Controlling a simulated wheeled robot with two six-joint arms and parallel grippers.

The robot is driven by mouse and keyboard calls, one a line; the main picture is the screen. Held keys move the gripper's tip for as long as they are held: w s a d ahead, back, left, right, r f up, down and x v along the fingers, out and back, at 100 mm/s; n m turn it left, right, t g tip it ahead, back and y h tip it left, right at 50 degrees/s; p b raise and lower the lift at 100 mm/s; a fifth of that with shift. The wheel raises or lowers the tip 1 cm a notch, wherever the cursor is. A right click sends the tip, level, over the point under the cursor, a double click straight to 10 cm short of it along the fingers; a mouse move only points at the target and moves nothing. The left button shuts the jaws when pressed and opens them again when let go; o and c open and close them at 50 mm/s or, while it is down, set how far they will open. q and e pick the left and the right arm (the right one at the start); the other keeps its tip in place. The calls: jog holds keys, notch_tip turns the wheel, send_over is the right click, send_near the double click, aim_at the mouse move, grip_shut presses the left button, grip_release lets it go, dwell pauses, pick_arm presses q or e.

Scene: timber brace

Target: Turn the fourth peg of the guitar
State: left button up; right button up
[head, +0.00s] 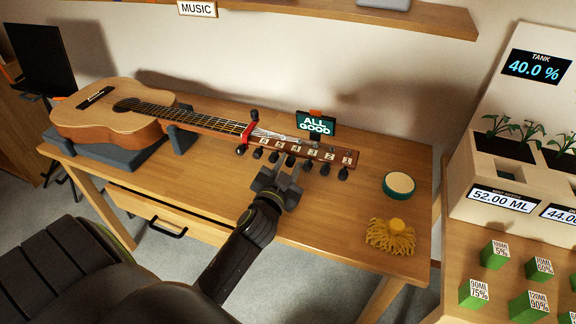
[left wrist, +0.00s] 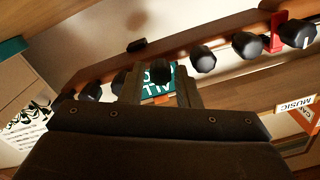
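A guitar (head: 115,108) lies on its stand, its numbered headstock (head: 304,149) pointing right. Dark tuning pegs line the headstock's near edge, among them the right end peg (head: 343,174). My left gripper (head: 285,172) is at this row, near the middle pegs. In the left wrist view its two fingers (left wrist: 160,88) stand apart, one on each side of a peg knob (left wrist: 160,71), with narrow gaps visible. More knobs show to the right (left wrist: 202,57) and left. The number belonging to the peg between the fingers is not readable. My right gripper is not in view.
A red capo (head: 248,133) sits on the neck. An "ALL GOOD" display (head: 315,125) stands behind the headstock. A round teal-rimmed pad (head: 398,185) and a yellow mop-like object (head: 390,236) lie on the table (head: 345,225) at right. The table front is mostly clear.

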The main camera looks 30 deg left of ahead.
pick_arm(q)
jog(key=shift+s, duration=0.1)
jog(key=p+v, duration=0.2)
jog(key=v, duration=1.5)
jog(key=shift+f, duration=0.2)
